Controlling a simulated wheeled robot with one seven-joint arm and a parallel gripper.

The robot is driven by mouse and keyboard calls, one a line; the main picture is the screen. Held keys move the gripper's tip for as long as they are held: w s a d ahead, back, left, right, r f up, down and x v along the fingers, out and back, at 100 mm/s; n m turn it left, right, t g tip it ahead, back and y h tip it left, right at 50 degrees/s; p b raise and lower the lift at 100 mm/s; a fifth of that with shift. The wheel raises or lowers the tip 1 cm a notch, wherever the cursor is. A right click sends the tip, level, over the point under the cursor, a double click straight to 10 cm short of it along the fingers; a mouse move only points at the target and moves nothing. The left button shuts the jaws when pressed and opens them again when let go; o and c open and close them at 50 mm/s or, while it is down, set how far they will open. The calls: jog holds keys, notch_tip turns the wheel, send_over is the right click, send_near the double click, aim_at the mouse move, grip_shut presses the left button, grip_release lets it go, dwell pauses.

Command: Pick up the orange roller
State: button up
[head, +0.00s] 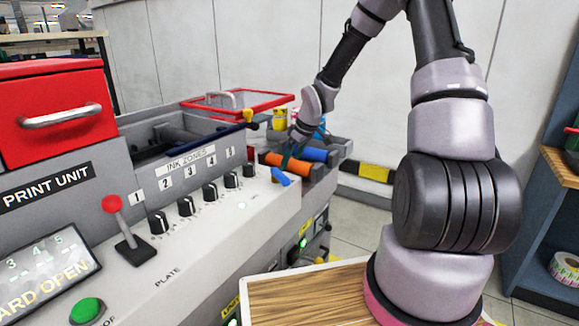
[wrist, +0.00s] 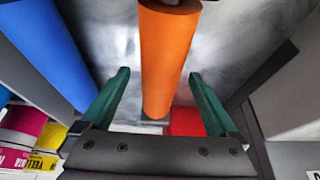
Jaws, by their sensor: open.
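The orange roller (head: 302,166) lies in a grey rack at the far end of the print unit, partly hidden by my gripper in the head view. In the wrist view the orange roller (wrist: 168,55) runs from the top edge down between my green fingers. My gripper (wrist: 160,73) is open, with one finger on each side of the roller and a visible gap on both sides. In the head view my gripper (head: 287,160) is small and low over the roller. I cannot tell how deep the fingertips reach.
A blue roller (head: 312,154) lies beside the orange one; it also shows in the wrist view (wrist: 50,45). A red-rimmed tray (head: 262,106) and yellow cans (head: 280,119) stand behind. The ink-zone panel with knobs (head: 184,206) is in front, left.

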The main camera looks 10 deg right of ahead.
grip_shut()
jog(key=shift+w+r, duration=0.1)
jog(key=shift+r, duration=0.05)
